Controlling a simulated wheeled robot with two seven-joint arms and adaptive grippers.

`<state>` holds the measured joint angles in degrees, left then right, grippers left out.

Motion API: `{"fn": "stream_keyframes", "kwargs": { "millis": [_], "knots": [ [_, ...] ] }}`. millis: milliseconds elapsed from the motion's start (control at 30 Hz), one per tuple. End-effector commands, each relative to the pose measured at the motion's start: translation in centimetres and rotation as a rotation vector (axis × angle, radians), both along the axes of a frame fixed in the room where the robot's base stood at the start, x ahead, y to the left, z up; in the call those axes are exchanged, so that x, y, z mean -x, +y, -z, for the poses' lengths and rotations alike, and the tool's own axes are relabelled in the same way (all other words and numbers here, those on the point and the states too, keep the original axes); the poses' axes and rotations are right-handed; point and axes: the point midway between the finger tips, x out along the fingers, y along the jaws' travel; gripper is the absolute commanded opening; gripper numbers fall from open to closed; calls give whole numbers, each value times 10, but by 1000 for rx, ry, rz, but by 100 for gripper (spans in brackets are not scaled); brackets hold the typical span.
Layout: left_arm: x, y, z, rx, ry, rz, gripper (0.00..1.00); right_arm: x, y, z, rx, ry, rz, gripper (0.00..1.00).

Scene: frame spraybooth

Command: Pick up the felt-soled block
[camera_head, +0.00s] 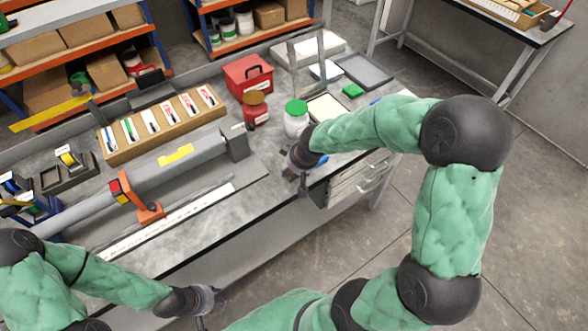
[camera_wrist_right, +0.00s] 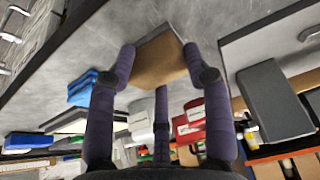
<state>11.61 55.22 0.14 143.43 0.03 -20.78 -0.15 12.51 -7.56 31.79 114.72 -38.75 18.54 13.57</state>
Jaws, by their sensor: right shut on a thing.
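The felt-soled block (camera_wrist_right: 158,64) shows in the right wrist view with a tan face and a grey edge. It sits between the fingers of my right gripper (camera_wrist_right: 160,50), which are shut on it. In the head view my right gripper (camera_head: 298,164) is over the front edge area of the bench, below the white jar; the block is mostly hidden there by the gripper. My left gripper (camera_head: 203,300) is low in front of the bench, apart from everything on it; its fingers are too unclear to judge.
A blue cloth-like thing (camera_wrist_right: 84,88) lies near the block. Drawers (camera_head: 360,178) are under the bench.

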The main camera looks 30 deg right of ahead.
Motion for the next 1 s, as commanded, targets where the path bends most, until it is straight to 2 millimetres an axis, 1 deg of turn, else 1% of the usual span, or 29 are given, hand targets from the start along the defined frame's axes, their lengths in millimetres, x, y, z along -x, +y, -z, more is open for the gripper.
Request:
{"fn": "stream_keyframes", "kwargs": {
  "millis": [67, 100, 233, 333, 467, 633, 800, 1000],
  "knots": [
    [0, 0, -2, 0, 0, 0, 40, 1, 0, -3, 0, 2, 0, 17],
    [0, 0, -3, 0, 0, 0, 40, 0, 0, -5, 0, 1, 0, 12],
    [0, 0, -8, 0, 0, 0, 40, -1, 0, -19, 1, -2, 0, 11],
    [0, 0, -16, 0, 0, 0, 40, -1, 0, -36, 1, -3, 0, 11],
    [0, 0, -21, 0, 0, 0, 40, 17, 10, -57, 0, -5, -2, 11],
    [0, 0, -33, 0, 0, 0, 40, 44, 27, -96, 0, -6, -3, 11],
    [0, 0, -36, 0, 0, 0, 40, 75, 45, -109, 0, -4, -4, 11],
    [0, 0, -41, 0, 0, 0, 40, 102, 61, -122, 0, -4, -3, 11]
  ]
}}
